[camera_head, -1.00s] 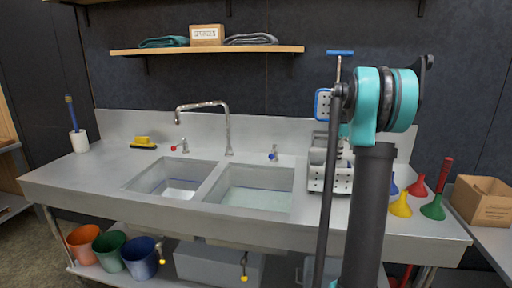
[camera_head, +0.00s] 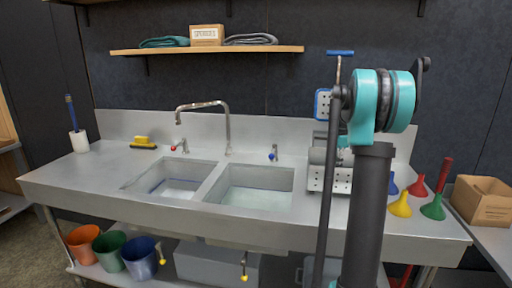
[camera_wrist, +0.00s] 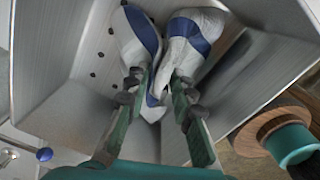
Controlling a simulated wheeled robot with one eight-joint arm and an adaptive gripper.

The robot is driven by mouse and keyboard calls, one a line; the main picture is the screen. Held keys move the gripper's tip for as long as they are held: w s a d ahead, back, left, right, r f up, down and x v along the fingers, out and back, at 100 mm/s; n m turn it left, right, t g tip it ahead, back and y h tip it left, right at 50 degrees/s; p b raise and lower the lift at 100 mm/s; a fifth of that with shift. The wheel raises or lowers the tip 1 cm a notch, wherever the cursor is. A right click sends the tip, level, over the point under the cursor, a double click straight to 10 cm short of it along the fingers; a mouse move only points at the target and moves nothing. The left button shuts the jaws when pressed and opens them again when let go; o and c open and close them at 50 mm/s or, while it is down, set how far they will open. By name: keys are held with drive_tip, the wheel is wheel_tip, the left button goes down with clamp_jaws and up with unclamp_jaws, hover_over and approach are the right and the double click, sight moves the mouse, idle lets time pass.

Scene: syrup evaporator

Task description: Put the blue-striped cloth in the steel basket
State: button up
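The blue-striped cloth (camera_wrist: 193,32) is white with broad blue bands and lies bunched in two lobes in the wrist view. My gripper (camera_wrist: 161,88) has its fingers on either side of a narrow bunched part of the cloth, and they appear closed on it. The cloth is inside or just above the steel basket (camera_wrist: 85,62), whose wall has a row of dark holes. Whether it touches the bottom is unclear. In the head view the perforated basket (camera_head: 316,180) stands right of the sinks, partly hidden by my arm. The cloth cannot be made out there.
Two sink basins (camera_head: 255,188) lie left of the basket, with a blue-handled tap (camera_head: 273,154) close by. Coloured funnels (camera_head: 401,205) and a cardboard box (camera_head: 482,201) stand to the right. A wall shelf (camera_head: 207,50) is above. The counter's left part is mostly clear.

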drive_tip(key=o, duration=0.6)
drive_tip(key=shift+o, duration=0.5)
drive_tip(key=o, duration=0.6)
drive_tip(key=shift+r, duration=2.75)
drive_tip(key=shift+r, duration=0.15)
